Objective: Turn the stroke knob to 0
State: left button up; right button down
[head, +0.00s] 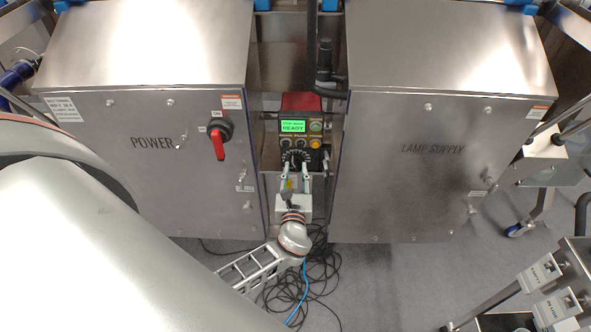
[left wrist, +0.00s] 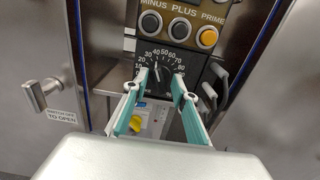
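The stroke knob (left wrist: 163,74) is a black dial on a dark panel, with white numbers around its upper rim. Its white pointer line appears to point up and slightly left, near 40. In the head view the dial (head: 296,156) is small and partly covered by the fingers. My left gripper (head: 295,172) reaches up to it from below. In the left wrist view its two teal-and-grey fingers (left wrist: 161,77) are apart, one on each side of the knob. I cannot tell whether they touch it. My right gripper is not in view.
Minus, plus and prime buttons (left wrist: 180,34) sit just above the dial. A green READY screen (head: 292,126) is above them. The power cabinet (head: 150,190) with a red switch (head: 218,143) and the lamp supply cabinet (head: 400,190) flank the narrow gap. Black cables (head: 318,270) lie on the floor.

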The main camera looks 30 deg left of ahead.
pick_arm(q)
jog(key=shift+w+a, duration=0.15)
jog(key=shift+w, duration=0.15)
grip_shut()
